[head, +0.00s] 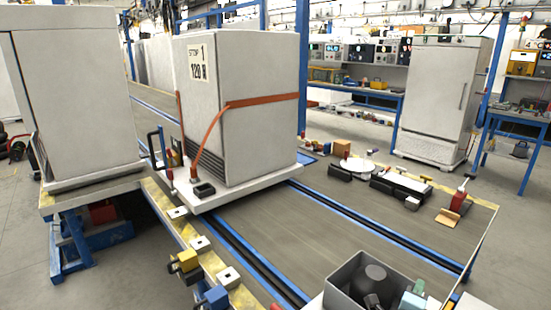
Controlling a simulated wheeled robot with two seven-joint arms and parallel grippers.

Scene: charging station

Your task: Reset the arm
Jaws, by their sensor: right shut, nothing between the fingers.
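Most of my right arm is out of the picture. My left gripper and left arm are not in view.
A tall white cabinet (240,110) with an orange strap stands on a white pallet on the conveyor line (330,240). The grey box (346,277) is at the front right. Tools and small parts line the far right edge. Another white cabinet (75,95) stands left.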

